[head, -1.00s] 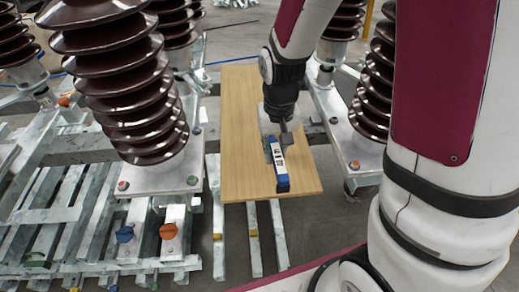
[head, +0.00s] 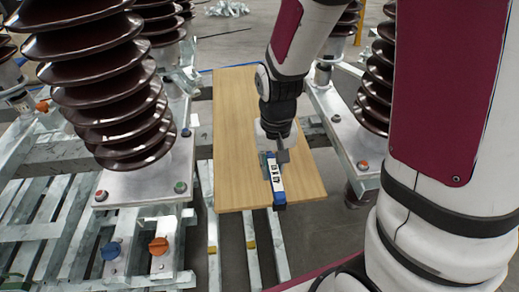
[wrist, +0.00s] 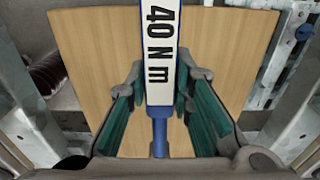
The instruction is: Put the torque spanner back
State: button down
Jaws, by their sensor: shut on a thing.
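The torque spanner (head: 275,178) is a blue bar with a white label, lying lengthwise in the head view with its near end at the board's front edge. In the wrist view its label (wrist: 160,50) reads "40 N m", with a thin blue shaft (wrist: 160,135) below. My gripper (head: 275,158) is shut on the spanner, its green-padded fingers on either side of it. The wooden board (head: 235,155) lies beneath. I cannot tell whether the spanner touches the board or is held above it.
Brown ribbed insulators (head: 115,110) on metal bases stand left of the board, with more at the right (head: 378,90). The board's left half is clear.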

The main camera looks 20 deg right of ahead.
jog(key=w, duration=0.7)
jog(key=w+f+b, duration=0.1)
jog(key=w, duration=0.2)
jog(key=shift+w+d, duration=0.2)
jog(key=shift+d, duration=0.05)
jog(key=shift+f+b, duration=0.3)
jog(key=shift+f, duration=1.4)
jog(key=shift+f, duration=0.15)
jog(key=c, duration=1.4)
grip_release()
jog(key=r+p, duration=0.2)
jog(key=r, duration=1)
jog(key=shift+s+r, duration=0.2)
jog(key=s+r+n+t, duration=0.1)
jog(key=s+r, duration=1)
jog(key=s, duration=0.4)
jog(key=shift+n+t, duration=0.3)
jog(key=shift+n, duration=0.3)
jog(key=s, duration=1)
jog(key=s+r, duration=0.1)
jog(key=s, duration=0.4)
jog(key=shift+s+d, duration=0.15)
jog(key=shift+d, duration=0.15)
